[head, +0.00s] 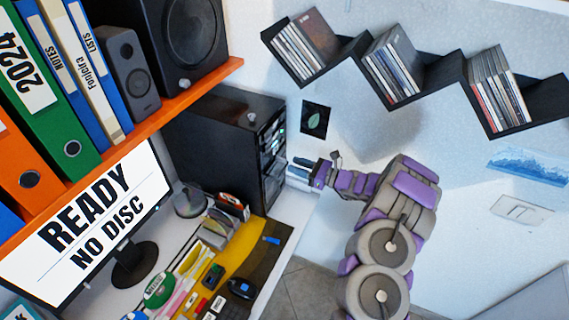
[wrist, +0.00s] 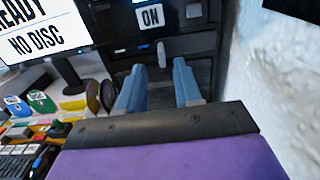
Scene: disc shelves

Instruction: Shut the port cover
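The black computer tower (head: 215,135) stands on the white desk, and its front also shows in the wrist view (wrist: 205,43). A small light-grey upright tab (wrist: 161,54) shows on the lower front, between my fingers in the picture. I cannot tell whether it belongs to the port cover, or how far any cover is open. My gripper (wrist: 158,85) has two blue fingers set apart, with nothing seen between them. In the head view, my gripper (head: 303,170) is close to the lower tower front, partly hiding it; contact is unclear.
A monitor (head: 95,225) reading "READY NO DISC" stands left of the tower. An orange shelf (head: 150,125) with binders and speakers hangs above. The desk front holds cluttered stationery (head: 200,265). A wall (wrist: 285,85) is close on the right.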

